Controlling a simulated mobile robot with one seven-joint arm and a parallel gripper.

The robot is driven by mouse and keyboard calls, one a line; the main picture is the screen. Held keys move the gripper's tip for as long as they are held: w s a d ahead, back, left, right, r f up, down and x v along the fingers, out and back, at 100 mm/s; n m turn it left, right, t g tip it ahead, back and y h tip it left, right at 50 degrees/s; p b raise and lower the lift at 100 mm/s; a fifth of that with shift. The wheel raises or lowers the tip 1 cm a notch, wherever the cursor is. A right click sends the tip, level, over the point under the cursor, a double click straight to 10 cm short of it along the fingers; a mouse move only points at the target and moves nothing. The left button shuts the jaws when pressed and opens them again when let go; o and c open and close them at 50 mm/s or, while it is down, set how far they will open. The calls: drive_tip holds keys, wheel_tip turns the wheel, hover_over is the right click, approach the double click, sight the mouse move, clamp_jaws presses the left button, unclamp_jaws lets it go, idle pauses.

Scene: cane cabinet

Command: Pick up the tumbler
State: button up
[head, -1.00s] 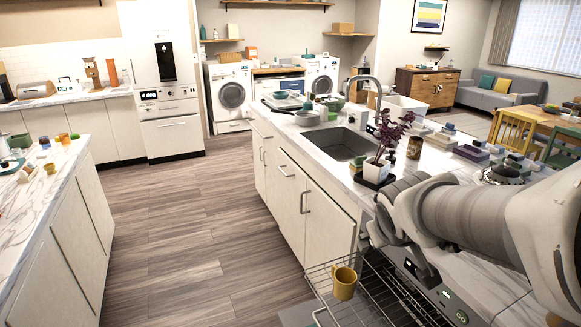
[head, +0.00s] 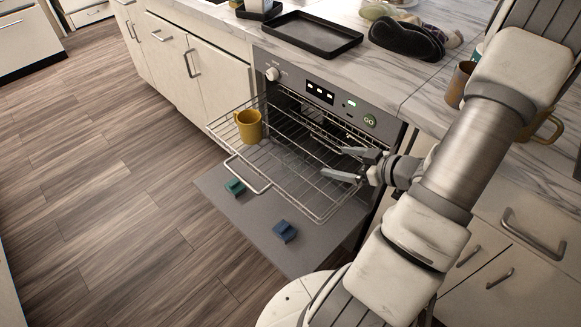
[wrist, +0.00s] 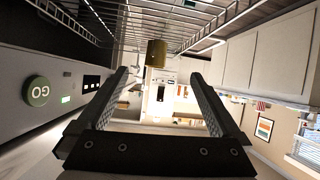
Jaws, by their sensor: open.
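A yellow cup with a handle (head: 249,126) stands upright at the left end of the pulled-out oven rack (head: 290,165). It also shows in the wrist view (wrist: 156,53), beyond and between my fingertips; that picture appears upside down. My gripper (head: 333,162) is open and empty at the right part of the rack, pointing left toward the cup, with a clear gap between them. Both fingers show in the wrist view (wrist: 158,74). A brown tumbler-like vessel (head: 461,84) stands on the right counter, partly hidden by my arm. I cannot tell which vessel is the tumbler.
The oven door (head: 268,222) is folded down below the rack, with a teal object (head: 235,187) and a blue object (head: 285,231) on it. A black tray (head: 312,34) and a dark oven mitt-like object (head: 406,40) lie on the counter. The floor at left is clear.

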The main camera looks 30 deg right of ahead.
sight(301, 160)
drive_tip(key=shift+t+y, duration=0.5)
drive_tip(key=b+x, duration=0.1)
drive_tip(key=x, duration=0.2)
drive_tip(key=f+b+x, duration=0.1)
drive_tip(key=x, duration=0.3)
drive_tip(key=s+a+b+x, duration=0.1)
drive_tip(key=x, duration=0.3)
drive_tip(key=shift+w+f+b, duration=0.15)
drive_tip(key=shift+f+b, duration=0.2)
drive_tip(key=shift+f, duration=0.05)
drive_tip(key=b+x, duration=0.1)
drive_tip(key=x, duration=0.3)
drive_tip(key=shift+f+b, duration=0.15)
drive_tip(key=shift+b, duration=0.2)
drive_tip(key=shift+w+a+f, duration=0.1)
drive_tip(key=shift+w+a, duration=0.1)
drive_tip(key=shift+w, duration=0.4)
drive_tip(key=c, duration=1.4)
